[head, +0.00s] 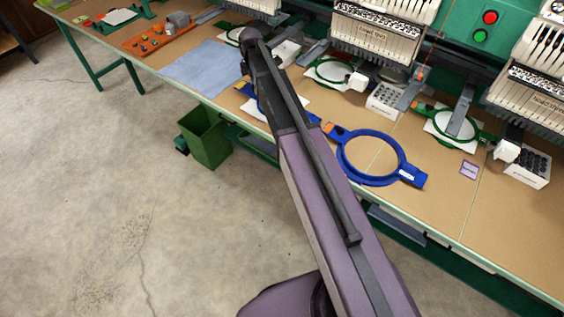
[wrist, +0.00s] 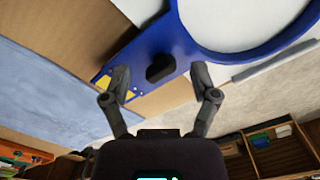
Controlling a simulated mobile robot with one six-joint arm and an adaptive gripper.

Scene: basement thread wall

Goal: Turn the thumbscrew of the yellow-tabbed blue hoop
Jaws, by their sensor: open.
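The yellow-tabbed blue hoop (wrist: 170,35) fills the upper part of the wrist view. Its yellow tab (wrist: 104,81) is beside the left finger. The black thumbscrew (wrist: 160,68) stands on the hoop's blue end piece, in the gap between the fingertips. My gripper (wrist: 160,82) is open, with one finger on each side of the thumbscrew; I see no contact with it. My gripper cannot be made out there.
A second blue hoop (head: 401,150) with an orange tab lies right of my arm. Green hoops (head: 333,71) sit under the embroidery machines (head: 372,37). A blue cloth (head: 203,68) lies left on the table. A green bin (head: 205,138) stands below the table's front edge.

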